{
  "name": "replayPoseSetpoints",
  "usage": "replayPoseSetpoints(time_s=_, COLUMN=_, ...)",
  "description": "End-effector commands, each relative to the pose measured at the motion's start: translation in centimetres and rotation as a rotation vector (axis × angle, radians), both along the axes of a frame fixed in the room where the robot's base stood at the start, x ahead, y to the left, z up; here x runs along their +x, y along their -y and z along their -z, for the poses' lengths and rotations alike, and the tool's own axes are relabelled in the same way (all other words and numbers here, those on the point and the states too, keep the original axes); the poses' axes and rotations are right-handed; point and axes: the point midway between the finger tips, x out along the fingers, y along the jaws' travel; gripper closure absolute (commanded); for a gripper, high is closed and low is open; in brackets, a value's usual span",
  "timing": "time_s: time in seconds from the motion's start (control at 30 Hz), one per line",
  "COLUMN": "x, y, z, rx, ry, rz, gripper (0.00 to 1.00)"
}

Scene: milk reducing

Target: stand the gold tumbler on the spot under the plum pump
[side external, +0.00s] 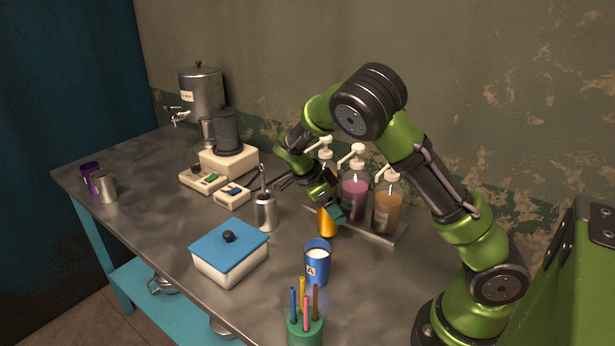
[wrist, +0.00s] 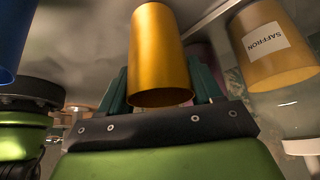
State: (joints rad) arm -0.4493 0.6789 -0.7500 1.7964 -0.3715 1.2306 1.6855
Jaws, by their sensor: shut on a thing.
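The gold tumbler (side external: 327,224) is between the teal fingers of my gripper (side external: 333,208), which is shut on it. In the wrist view the tumbler (wrist: 160,55) fills the gap between the fingers (wrist: 160,85). In the side view it is upright, in front of the pump rack (side external: 385,231); I cannot tell whether its base touches the table. The plum pump bottle (side external: 355,201) is the middle one, behind and right of the tumbler. The spot under its spout is hard to make out behind my gripper and the tumbler.
Another pump (side external: 325,150) is partly behind my arm. A blue cup (side external: 317,264), steel holder (side external: 265,213), lidded box (side external: 228,262) and pencil pot (side external: 304,330) stand nearby.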

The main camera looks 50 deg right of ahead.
Motion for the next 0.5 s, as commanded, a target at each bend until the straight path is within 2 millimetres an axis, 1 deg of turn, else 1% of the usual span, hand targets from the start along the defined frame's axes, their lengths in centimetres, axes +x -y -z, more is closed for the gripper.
replayPoseSetpoints(time_s=0.03, x=-0.6, y=0.7, z=0.4, rx=0.001, ry=-0.002, rz=0.005, gripper=0.73)
replayPoseSetpoints(time_s=0.1, x=-1.0, y=1.2, z=1.2, rx=0.000, ry=-0.001, rz=0.004, gripper=0.73)
replayPoseSetpoints(time_s=0.2, x=-1.3, y=1.6, z=1.8, rx=-0.001, ry=-0.001, rz=0.002, gripper=0.73)
replayPoseSetpoints(time_s=0.5, x=-1.3, y=1.7, z=1.9, rx=-0.001, ry=0.001, rz=0.000, gripper=0.73)
